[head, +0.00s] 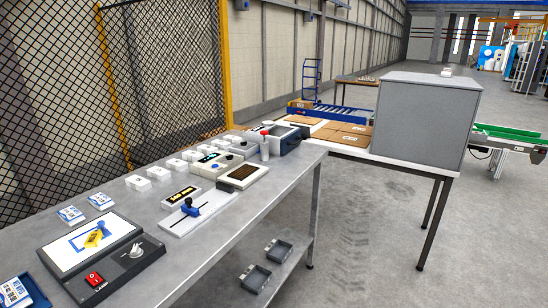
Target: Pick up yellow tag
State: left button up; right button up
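A yellow tag (96,238) lies tilted on the white top of a dark grey device (150,262) at the front left of the grey workbench. A blue outline shows on the white surface around and beside it. The device has a red switch (94,279) and a pale knob (136,250) near its front edge. Neither of my grippers is in this view.
Blue-and-white packs (71,215) lie behind the device, and a blue tray (22,290) stands at its left. A white slide unit with a blue knob (190,207) and several small boxes occupy the bench (245,225) farther along. A mesh fence (50,110) stands behind.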

aim_at(94, 238)
jog(key=u, duration=1.3)
